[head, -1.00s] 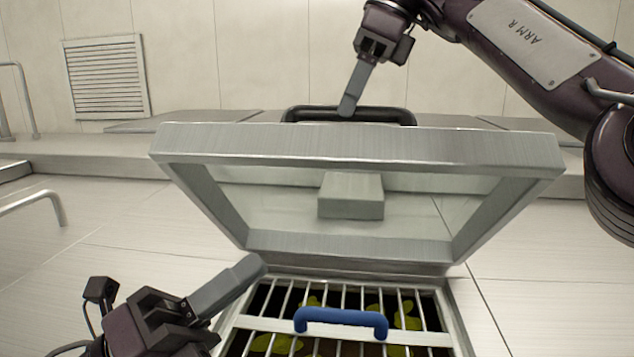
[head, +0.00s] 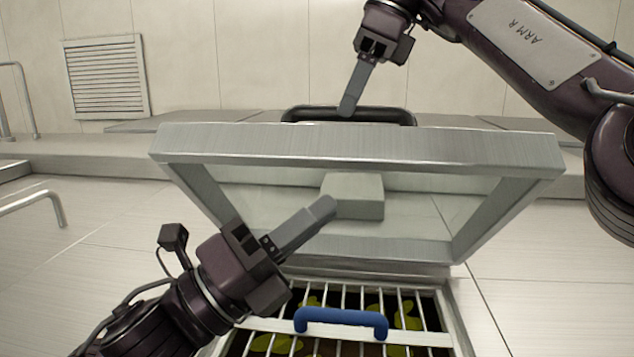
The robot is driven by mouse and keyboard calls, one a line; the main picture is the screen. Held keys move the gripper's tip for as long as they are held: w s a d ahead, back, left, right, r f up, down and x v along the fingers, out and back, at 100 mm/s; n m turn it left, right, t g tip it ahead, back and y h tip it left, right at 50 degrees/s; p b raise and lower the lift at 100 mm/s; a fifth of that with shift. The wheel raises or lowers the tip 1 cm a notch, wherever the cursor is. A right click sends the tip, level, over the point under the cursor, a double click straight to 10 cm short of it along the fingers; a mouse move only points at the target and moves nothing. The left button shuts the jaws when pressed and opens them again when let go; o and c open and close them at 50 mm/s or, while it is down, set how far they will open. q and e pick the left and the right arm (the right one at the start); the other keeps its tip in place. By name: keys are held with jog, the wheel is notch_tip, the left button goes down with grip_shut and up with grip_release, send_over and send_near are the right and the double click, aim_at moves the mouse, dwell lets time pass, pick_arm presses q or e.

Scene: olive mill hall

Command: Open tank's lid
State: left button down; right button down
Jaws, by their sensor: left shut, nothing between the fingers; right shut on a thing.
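The tank's lid (head: 360,147) is a grey metal frame with a clear pane, raised and tilted up at its rear hinge side above the tank opening. Its black handle (head: 300,115) is at the top edge. My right gripper (head: 347,108) is shut on the handle. My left gripper (head: 328,207) is shut and empty, in front of the lid's pane and above the opening's left part. Whether it touches the lid cannot be told. Below, the tank opening shows a metal grate (head: 420,339) with a blue handle (head: 341,317).
Greenish-yellow olives (head: 275,343) lie under the grate bars. A grey block (head: 362,196) shows behind or on the pane. A metal rail (head: 35,196) stands at the left. A vent (head: 105,77) is on the back wall. Flat metal surface (head: 540,270) lies clear at the right.

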jog(key=shift+f, duration=0.1)
pick_arm(q)
jog(key=w+r, duration=0.2)
jog(key=w, duration=0.1)
jog(key=shift+d+r, duration=0.35)
jog(key=shift+d, duration=0.05)
jog(key=shift+w+r, duration=0.1)
